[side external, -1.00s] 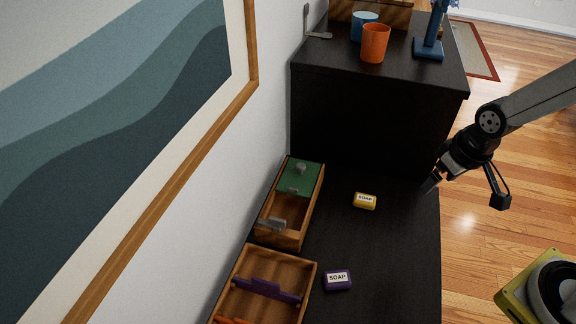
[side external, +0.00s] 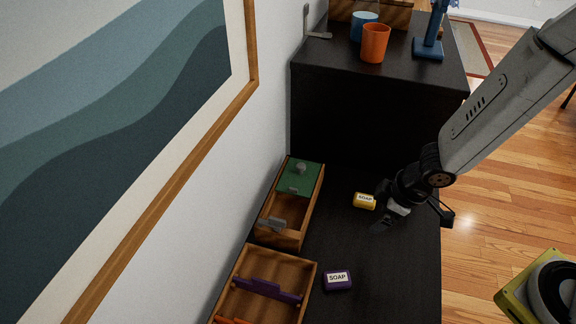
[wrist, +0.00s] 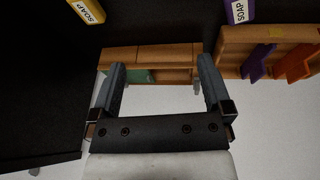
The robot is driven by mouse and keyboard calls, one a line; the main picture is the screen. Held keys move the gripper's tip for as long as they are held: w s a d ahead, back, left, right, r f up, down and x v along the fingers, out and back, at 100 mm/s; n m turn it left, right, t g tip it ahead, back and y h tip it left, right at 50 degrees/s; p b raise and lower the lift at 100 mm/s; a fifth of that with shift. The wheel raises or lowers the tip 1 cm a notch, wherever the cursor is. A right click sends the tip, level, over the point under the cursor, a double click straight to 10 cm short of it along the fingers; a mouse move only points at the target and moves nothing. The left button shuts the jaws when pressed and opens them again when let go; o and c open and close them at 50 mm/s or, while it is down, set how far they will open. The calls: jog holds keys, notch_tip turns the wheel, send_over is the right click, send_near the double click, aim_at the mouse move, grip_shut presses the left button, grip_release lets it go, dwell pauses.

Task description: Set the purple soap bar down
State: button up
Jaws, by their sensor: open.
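The purple soap bar (side external: 338,281) lies flat on the dark desk, right of the lower wooden box. It also shows at the top of the wrist view (wrist: 239,11). My gripper (side external: 381,226) is open and empty, just above the desk. It is up and right of the purple bar in the side view, apart from it. In the wrist view the two fingers (wrist: 160,90) are spread with nothing between them. A yellow soap bar (side external: 364,201) lies on the desk close to the left of my gripper; it also shows in the wrist view (wrist: 88,11).
A wooden box with a green lid panel (side external: 300,178) stands along the wall. A lower wooden box (side external: 312,276) holds purple and orange dividers. A raised black cabinet (side external: 375,115) bears an orange cup (side external: 375,43) and a blue cup (side external: 363,20). The desk right of the purple bar is clear.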

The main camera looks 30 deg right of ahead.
aim_at(336, 277)
jog(key=s+a+f+n+y, duration=0.1)
jog(key=a, duration=0.1)
jog(key=s+a+f+n+g, duration=0.1)
jog(key=s+a+f+n, duration=0.1)
jog(key=a, duration=0.1)
jog(key=s+a+f+n+y, duration=0.1)
jog(key=a+f+n, duration=0.1)
jog(key=a, duration=0.1)
jog(key=shift+s+a+f+g+y, duration=0.15)
jog(key=shift+g+y, duration=0.15)
jog(key=shift+g, duration=0.1)
jog(key=shift+f, duration=0.1)
jog(key=shift+x, duration=1.2)
jog(key=shift+x, duration=2.6)
jog(key=shift+s, duration=0.1)
grip_shut()
